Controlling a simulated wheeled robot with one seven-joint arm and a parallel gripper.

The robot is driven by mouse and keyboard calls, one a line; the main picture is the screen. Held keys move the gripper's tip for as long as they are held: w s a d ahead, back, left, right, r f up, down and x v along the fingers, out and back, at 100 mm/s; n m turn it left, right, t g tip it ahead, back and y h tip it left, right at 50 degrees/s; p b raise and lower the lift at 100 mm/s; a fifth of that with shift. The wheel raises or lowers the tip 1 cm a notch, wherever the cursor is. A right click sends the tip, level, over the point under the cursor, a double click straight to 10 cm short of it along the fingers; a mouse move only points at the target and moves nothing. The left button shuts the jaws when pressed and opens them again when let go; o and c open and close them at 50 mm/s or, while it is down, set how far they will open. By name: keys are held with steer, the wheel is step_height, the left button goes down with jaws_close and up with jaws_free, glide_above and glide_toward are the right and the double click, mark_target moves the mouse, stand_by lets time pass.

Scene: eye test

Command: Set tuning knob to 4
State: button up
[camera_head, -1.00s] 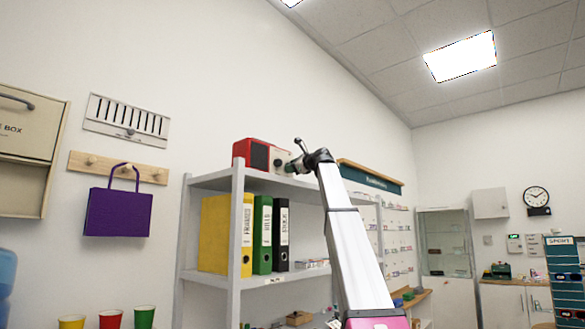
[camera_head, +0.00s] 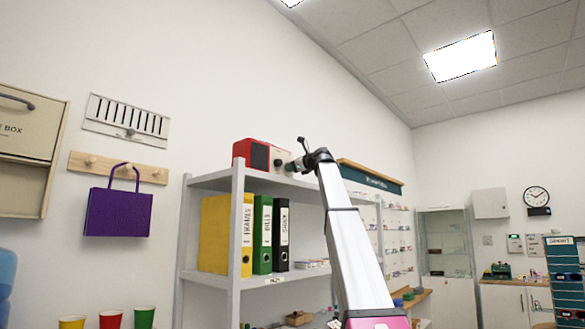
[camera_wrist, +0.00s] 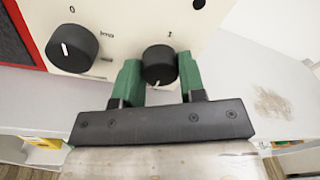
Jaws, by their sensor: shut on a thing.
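A red radio (camera_head: 258,154) with a cream front panel (camera_wrist: 118,18) stands on the top of the grey shelf unit. In the wrist view two black knobs show on the panel. The left knob (camera_wrist: 72,47) has a "0" above it and a white pointer line. The right knob (camera_wrist: 160,65) has a "1" above it, and its white mark is near its lower edge. My gripper (camera_wrist: 158,78) has its green fingers shut on the right knob, one on each side. In the head view my gripper (camera_head: 291,166) is at the radio's front and the knobs are too small to read.
The grey shelf unit (camera_head: 236,215) holds yellow, green and black binders (camera_head: 263,235) below the radio. A purple bag (camera_head: 118,212) hangs on the wall at left. Coloured cups (camera_head: 110,320) stand at the lower left. The shelf top left of the radio looks clear.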

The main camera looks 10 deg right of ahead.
steer(key=o, duration=0.9)
steer(key=shift+s, duration=0.1)
steer(key=v, duration=1)
steer(key=shift+s+d, duration=0.2)
steer(key=shift+s, duration=0.05)
